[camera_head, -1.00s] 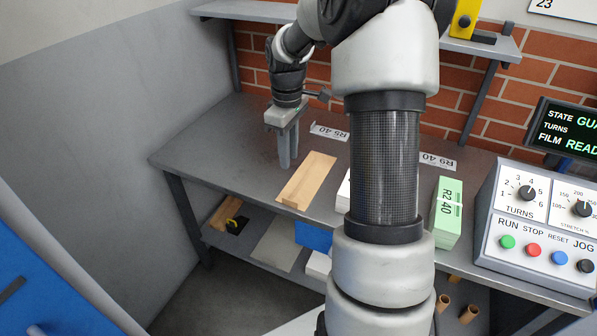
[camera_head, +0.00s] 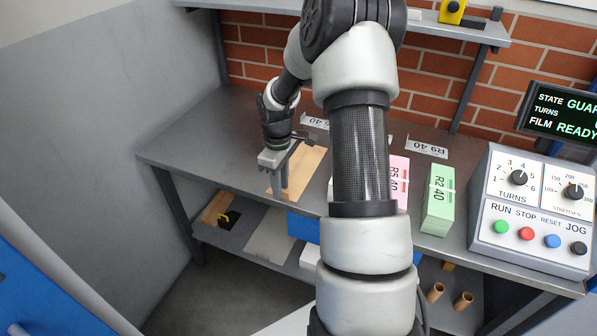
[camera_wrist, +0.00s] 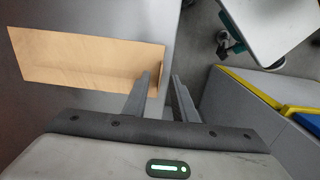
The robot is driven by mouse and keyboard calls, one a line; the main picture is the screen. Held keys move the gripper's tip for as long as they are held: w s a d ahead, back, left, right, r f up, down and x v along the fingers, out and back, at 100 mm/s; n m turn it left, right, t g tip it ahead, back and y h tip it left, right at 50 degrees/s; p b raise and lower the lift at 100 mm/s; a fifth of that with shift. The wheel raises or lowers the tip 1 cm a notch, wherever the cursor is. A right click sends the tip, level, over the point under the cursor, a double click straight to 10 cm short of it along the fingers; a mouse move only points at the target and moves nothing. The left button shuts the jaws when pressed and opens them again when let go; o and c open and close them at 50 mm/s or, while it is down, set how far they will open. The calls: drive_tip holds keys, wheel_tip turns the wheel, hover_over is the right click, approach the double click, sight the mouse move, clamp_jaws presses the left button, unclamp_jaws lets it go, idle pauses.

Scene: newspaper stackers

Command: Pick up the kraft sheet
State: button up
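The kraft sheet (camera_head: 308,160) is a flat tan rectangle on the grey bench top, with a small turned-up lip at its front end. My gripper (camera_head: 280,192) points down at the front end of the sheet and hides part of it. In the wrist view the sheet (camera_wrist: 75,60) lies at the left, its lip near the bench edge. My gripper (camera_wrist: 160,80) shows two fingers with a gap between them. One finger overlaps the sheet beside the lip and the other is beyond the lip. I cannot tell whether they touch the sheet.
A control box (camera_head: 530,210) stands at the far right. The lower shelf (camera_head: 232,235) holds several items. The bench's left part is clear.

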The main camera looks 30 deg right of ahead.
drive_tip(key=shift+f, duration=0.8)
drive_tip(key=shift+c, duration=0.4)
clamp_jaws()
drive_tip(key=shift+r, duration=0.15)
